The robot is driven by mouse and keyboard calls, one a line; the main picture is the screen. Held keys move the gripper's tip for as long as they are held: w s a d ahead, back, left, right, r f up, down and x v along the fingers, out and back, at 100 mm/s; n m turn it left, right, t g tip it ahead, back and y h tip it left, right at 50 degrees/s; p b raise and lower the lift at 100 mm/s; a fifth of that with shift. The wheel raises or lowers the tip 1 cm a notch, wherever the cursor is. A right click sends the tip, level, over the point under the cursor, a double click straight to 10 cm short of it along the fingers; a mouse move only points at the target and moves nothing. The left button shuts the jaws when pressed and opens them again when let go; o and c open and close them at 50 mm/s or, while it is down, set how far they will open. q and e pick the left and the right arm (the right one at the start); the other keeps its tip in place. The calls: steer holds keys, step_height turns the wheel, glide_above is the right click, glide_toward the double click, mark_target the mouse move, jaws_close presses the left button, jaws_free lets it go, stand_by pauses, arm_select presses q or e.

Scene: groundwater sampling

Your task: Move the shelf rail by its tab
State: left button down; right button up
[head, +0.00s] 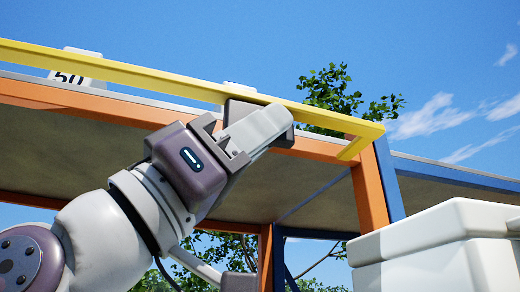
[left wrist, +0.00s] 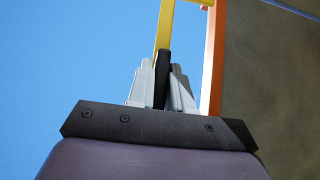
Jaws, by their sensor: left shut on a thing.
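The yellow shelf rail (head: 180,83) runs along the front of the orange-framed shelf, with its right end turned back at the orange post. It also shows in the left wrist view (left wrist: 165,27). Its dark tab (left wrist: 163,72) sits between my left gripper's fingers in the left wrist view; in the head view the dark tab (head: 238,110) shows just below the rail, partly hidden by the fingers. My left gripper (head: 258,130) is shut on this tab. My right gripper is not in view.
The shelf's orange front beam (head: 60,95) and orange post (head: 369,190) stand close to the rail. A sign marked 50 (head: 72,70) is behind the rail at left. A blue-framed shelf (head: 455,176) adjoins at right. A white box-like body (head: 440,235) fills the lower right. Open sky lies above.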

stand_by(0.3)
arm_select(q)
steer(key=c, duration=1.1)
jaws_free()
steer(key=shift+a, duration=0.1)
steer(key=b+v, duration=0.9)
steer(key=v, duration=0.3)
steer(key=shift+a+f, duration=0.2)
steer(key=shift+f, duration=0.1)
